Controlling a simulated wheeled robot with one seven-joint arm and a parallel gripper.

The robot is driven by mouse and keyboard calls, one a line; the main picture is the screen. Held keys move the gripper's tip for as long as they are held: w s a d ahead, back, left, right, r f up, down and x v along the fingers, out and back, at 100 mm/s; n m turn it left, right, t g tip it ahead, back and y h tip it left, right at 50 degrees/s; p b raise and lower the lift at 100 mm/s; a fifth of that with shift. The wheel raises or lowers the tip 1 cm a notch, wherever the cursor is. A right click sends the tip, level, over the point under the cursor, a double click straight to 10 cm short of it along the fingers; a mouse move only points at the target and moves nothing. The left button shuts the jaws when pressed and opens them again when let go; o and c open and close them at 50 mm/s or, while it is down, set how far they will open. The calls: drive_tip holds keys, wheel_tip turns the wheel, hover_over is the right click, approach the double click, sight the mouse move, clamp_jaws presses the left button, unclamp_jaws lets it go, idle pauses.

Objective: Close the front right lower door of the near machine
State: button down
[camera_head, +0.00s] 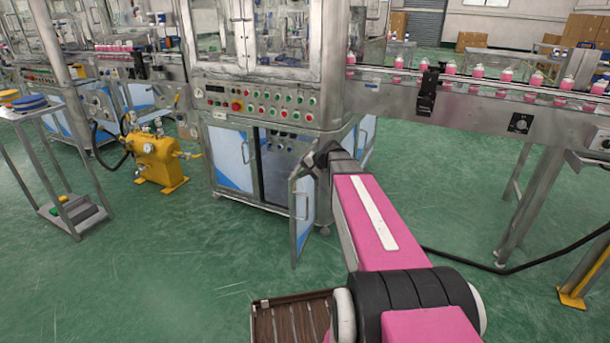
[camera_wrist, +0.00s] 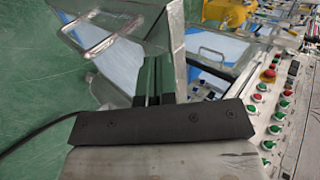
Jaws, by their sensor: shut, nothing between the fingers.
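The near machine (camera_head: 260,106) stands in the middle of the head view. Its front right lower door (camera_head: 304,207) is open and swung outward, a metal-framed panel with a white and blue face. The dark opening (camera_head: 276,170) shows beside it. The front left lower door (camera_head: 231,157) is shut. In the wrist view my gripper (camera_wrist: 154,78) is shut and empty, its fingers close to a metal door panel edge; I cannot tell whether they touch. In the head view my arm reaches to the open door's upper part, and the fingertips are hidden.
A control panel (camera_head: 262,104) with buttons sits above the doors. A conveyor with pink bottles (camera_head: 478,70) runs right. A yellow pump unit (camera_head: 158,158) and a cart (camera_head: 65,207) stand left. A brown slatted tray (camera_head: 290,319) is at the front. Green floor before the doors is clear.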

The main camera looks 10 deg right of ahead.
drive_tip(key=w+a+m+t+h, duration=0.4)
drive_tip(key=w+a+m, duration=0.2)
drive_tip(key=w+a, duration=1.45)
drive_tip(key=w+d+m+h, duration=0.2)
drive_tip(key=w+d+m, duration=0.1)
drive_tip(key=w, duration=2.4)
drive_tip(key=shift+w+d+m+t+h, duration=0.15)
drive_tip(key=shift+m+t+h, duration=0.2)
drive_tip(key=shift+m, duration=0.35)
